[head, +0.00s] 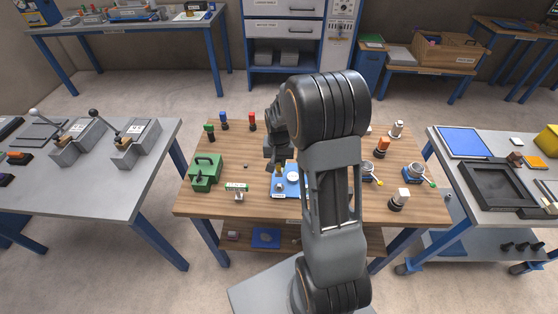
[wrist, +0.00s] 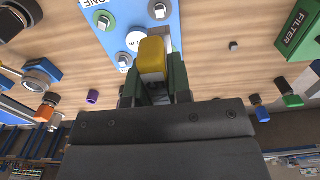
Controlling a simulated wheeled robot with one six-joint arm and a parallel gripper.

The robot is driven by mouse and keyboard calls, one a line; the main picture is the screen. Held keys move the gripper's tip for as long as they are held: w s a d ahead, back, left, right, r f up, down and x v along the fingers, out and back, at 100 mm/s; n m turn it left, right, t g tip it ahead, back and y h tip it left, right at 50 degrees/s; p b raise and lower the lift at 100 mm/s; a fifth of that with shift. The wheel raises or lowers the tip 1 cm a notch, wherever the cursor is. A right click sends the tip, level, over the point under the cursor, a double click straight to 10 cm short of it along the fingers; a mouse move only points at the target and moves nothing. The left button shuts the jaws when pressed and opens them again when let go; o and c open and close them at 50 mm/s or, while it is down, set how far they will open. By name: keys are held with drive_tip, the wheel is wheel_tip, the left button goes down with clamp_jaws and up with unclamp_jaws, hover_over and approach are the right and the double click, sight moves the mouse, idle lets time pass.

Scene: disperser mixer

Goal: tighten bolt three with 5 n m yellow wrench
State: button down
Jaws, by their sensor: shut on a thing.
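In the wrist view my gripper (wrist: 154,88) is shut on the yellow wrench (wrist: 152,58), between two green fingers. The wrench points at the blue plate (wrist: 95,45), which bears several bolts, including a green-ringed bolt (wrist: 104,21), a top bolt (wrist: 159,10) and a lower bolt (wrist: 123,60). A label ending in "ONE" is partly cut off. Whether the wrench tip touches a bolt is hidden behind its yellow body. In the head view the blue plate (head: 279,190) lies on the wooden table, and my arm covers its right side.
The wooden table (head: 260,207) bears a green box (head: 206,172), a small labelled stand (head: 237,190), and coloured pegs at the back, including a red one (head: 252,121). Blue-based gauges (head: 414,173) stand at right. Grey tables flank it, one with levers (head: 132,143).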

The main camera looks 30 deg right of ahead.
drive_tip(key=shift+f+b, duration=2.05)
drive_tip(key=shift+f, duration=0.7)
drive_tip(key=shift+f+b, duration=1.1)
drive_tip(key=shift+f, duration=0.15)
drive_tip(key=c, duration=1)
unclamp_jaws()
drive_tip(key=shift+o, duration=0.2)
drive_tip(key=shift+r, duration=0.1)
wheel_tip(320, 180, up, 14)
drive_tip(key=shift+f, duration=0.15)
